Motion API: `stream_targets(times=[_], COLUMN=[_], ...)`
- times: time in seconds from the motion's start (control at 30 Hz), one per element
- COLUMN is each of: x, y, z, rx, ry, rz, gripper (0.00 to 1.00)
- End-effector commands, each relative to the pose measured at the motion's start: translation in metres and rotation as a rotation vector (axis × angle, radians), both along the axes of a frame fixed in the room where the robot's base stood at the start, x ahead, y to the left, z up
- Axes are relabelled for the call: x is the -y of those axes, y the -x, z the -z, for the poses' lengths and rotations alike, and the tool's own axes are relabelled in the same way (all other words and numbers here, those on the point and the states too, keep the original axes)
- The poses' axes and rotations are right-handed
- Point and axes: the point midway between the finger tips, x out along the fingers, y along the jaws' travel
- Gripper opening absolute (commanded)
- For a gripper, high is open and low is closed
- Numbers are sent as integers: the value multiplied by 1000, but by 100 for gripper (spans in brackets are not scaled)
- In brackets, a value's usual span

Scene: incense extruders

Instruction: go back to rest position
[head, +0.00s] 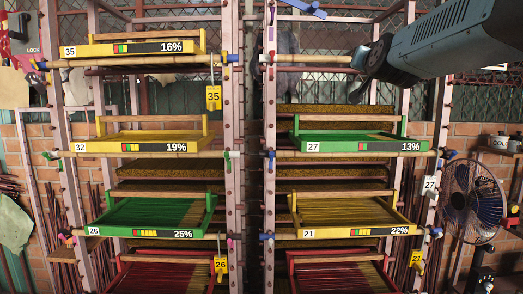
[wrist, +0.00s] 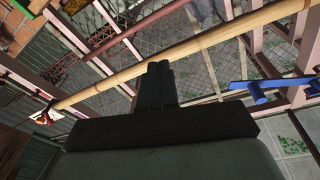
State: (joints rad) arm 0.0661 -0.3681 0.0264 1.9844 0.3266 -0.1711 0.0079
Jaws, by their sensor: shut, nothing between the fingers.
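My blue-grey arm reaches in from the upper right of the head view, with its dark end (head: 373,62) near the top right bay of the rack. In the wrist view my gripper (wrist: 160,68) has its dark fingers together, with nothing visible between them. A bamboo pole (wrist: 215,42) runs diagonally across that view beyond the fingertips. I cannot tell whether the fingers touch it. In the head view a bamboo pole (head: 312,58) crosses the top right bay, which shows no tray on it.
Yellow tray 35 (head: 132,48), yellow tray 32 (head: 136,147) and green tray 26 (head: 150,233) stand in the left rack. Green tray 27 (head: 346,146) and yellow tray 21 (head: 342,232) stand in the right rack. A fan (head: 472,204) is at the right. A blue clamp (wrist: 262,90) shows in the wrist view.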

Motion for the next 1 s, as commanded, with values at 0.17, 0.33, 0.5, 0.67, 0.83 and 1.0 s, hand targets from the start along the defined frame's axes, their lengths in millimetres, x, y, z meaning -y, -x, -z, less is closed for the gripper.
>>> stream_targets(times=[0.17, 0.33, 0.5, 0.67, 0.83, 1.0], x=[-22, -32, -35, -32, -28, -27], y=[51, 110, 177, 234, 269, 277], z=[94, 181, 260, 315, 344, 351], rx=[-306, -585, -852, -1055, -1174, -1204], ry=[70, 130, 186, 224, 248, 252], rz=[-91, -155, -203, -229, -242, -244], gripper=[0, 0, 0, 0, 0, 0])
